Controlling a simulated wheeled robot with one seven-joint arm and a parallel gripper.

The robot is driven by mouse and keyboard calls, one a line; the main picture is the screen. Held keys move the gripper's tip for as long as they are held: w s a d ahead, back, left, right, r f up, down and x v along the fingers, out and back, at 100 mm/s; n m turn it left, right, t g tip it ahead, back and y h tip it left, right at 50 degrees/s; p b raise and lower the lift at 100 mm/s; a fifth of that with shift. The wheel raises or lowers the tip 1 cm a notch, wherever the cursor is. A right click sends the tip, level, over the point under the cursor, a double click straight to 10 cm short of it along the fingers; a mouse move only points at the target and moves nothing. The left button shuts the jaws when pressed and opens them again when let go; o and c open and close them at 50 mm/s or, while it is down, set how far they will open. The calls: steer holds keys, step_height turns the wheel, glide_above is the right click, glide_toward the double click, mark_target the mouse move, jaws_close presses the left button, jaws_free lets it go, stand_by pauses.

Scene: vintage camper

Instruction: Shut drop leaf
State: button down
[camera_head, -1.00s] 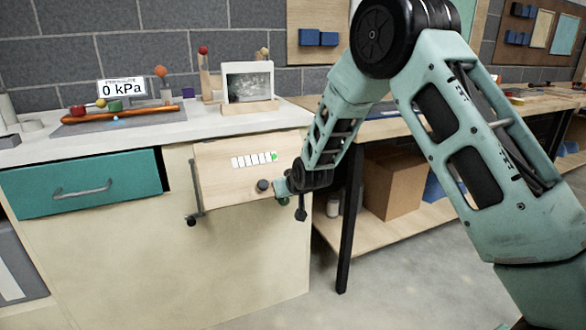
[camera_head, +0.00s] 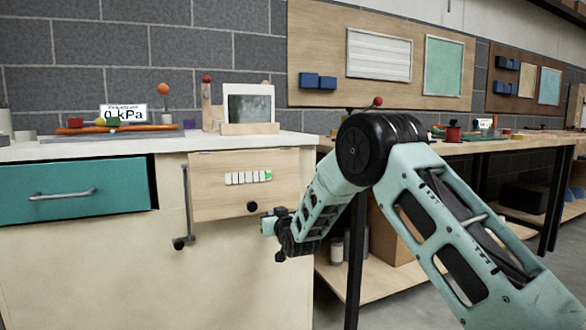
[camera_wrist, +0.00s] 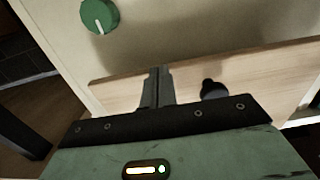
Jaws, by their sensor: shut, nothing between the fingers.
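The drop leaf (camera_head: 222,203) is a pale wooden panel on the cream cabinet front, with a row of white tiles and one green one. It hangs close to upright; I cannot tell whether it is fully flush. Its dark round knob (camera_head: 252,207) is near its lower edge. A metal stay (camera_head: 187,205) stands at its left side. My gripper (camera_head: 266,226) is just below and right of the knob. In the wrist view, my shut, empty fingers (camera_wrist: 158,74) overlap the leaf (camera_wrist: 250,70) beside the knob (camera_wrist: 212,89); contact is unclear.
A teal drawer (camera_head: 75,190) stands slightly out to the left. The white countertop (camera_head: 150,150) above holds a small screen (camera_head: 249,105) and a pressure display (camera_head: 124,113). A green dial (camera_wrist: 99,15) is on the cabinet. A workbench (camera_head: 475,147) with dark legs stands to the right.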

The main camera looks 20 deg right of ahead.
steer(key=shift+w+t+b, duration=0.5)
steer(key=shift+w+b, duration=0.1)
steer(key=shift+w, duration=0.1)
steer(key=shift+r, duration=0.1)
